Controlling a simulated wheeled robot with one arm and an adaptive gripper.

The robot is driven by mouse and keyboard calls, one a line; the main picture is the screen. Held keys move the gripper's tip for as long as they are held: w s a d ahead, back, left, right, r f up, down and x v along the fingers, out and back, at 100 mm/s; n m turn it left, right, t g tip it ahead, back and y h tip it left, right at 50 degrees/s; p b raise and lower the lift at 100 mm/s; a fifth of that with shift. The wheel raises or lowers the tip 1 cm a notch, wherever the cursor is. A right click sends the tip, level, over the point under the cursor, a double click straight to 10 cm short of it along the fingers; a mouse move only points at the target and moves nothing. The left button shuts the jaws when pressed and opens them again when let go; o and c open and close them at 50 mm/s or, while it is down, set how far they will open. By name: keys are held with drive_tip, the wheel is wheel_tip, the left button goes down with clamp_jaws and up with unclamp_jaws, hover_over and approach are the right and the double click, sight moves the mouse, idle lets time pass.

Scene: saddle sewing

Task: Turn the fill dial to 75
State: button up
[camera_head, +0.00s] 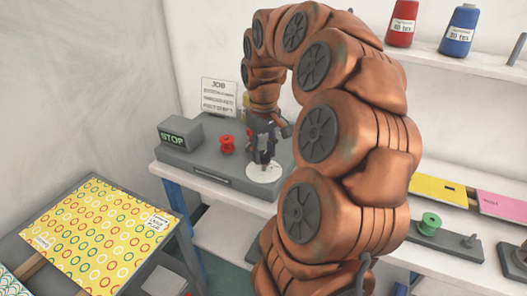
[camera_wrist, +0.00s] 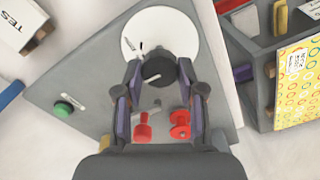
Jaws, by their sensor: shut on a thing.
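The fill dial is a white round disc (camera_wrist: 178,25) with a black knob (camera_wrist: 158,71) at its near part in the wrist view. Small dark marks show on the disc's left side, too small to read. In the head view the disc (camera_head: 264,173) lies on the grey machine box (camera_head: 205,172), below my gripper. My gripper (camera_wrist: 158,68) has its two fingers on either side of the knob and is shut on it. The dial's setting cannot be read.
A red spool (camera_head: 227,144) stands on the box left of my gripper. A green button (camera_wrist: 63,108) shows on the box. A patterned sheet (camera_head: 101,233) lies on the left table.

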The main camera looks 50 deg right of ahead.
sight(263, 154)
idle(0.4)
drive_tip(key=o, duration=1.1)
drive_tip(key=shift+o, duration=0.2)
wheel_tip(263, 154, up, 12)
idle(0.4)
drive_tip(key=shift+a, duration=0.1)
